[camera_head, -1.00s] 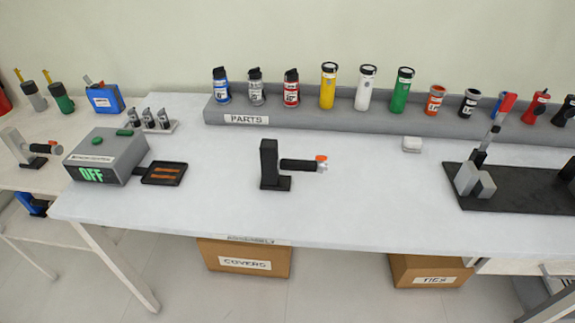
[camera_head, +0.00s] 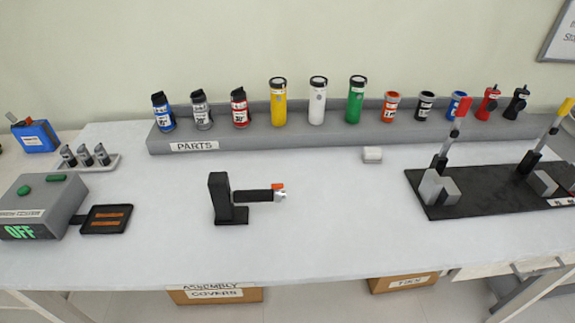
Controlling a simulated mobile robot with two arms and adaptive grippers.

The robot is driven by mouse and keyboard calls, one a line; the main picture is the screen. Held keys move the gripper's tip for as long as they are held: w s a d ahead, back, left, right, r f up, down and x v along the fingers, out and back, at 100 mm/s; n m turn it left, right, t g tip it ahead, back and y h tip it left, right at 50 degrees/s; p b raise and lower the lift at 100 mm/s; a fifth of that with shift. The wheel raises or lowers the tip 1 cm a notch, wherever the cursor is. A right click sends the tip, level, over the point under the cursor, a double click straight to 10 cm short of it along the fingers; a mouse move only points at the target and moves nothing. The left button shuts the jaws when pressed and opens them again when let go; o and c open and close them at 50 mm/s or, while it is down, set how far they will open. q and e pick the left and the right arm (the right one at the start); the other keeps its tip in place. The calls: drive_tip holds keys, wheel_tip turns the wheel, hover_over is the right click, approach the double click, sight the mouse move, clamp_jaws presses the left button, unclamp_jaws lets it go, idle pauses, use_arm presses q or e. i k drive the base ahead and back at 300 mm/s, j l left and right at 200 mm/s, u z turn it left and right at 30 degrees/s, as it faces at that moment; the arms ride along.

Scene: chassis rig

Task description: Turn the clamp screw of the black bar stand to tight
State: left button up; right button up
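The black bar stand (camera_head: 220,199) stands upright on the white table, left of the middle in the head view. A black horizontal bar (camera_head: 252,196) reaches right from its post. At the bar's right end is a small silver and orange-red piece (camera_head: 279,191), which looks like a clamp with its screw. It is too small to tell how tight the screw is. Neither of my grippers is in view, and nothing touches the stand.
A grey box reading OFF (camera_head: 40,207) and a small black tray (camera_head: 105,219) sit at the left. A PARTS shelf (camera_head: 195,146) with several bottles and cans runs along the back. A black board (camera_head: 480,208) with levers lies at the right. The table (camera_head: 330,225) around the stand is clear.

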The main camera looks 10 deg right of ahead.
sight(277, 188)
drive_tip(key=i+z, duration=0.15)
drive_tip(key=i, duration=0.15)
drive_tip(key=k+j, duration=0.1)
drive_tip(key=j, duration=0.25)
drive_tip(key=k+j, duration=0.1)
drive_tip(key=j, duration=0.25)
drive_tip(key=k+j+z, duration=0.1)
drive_tip(key=j, duration=0.25)
drive_tip(key=k+j, duration=0.1)
drive_tip(key=j, duration=0.25)
drive_tip(key=k+j, duration=0.15)
drive_tip(key=j, duration=0.2)
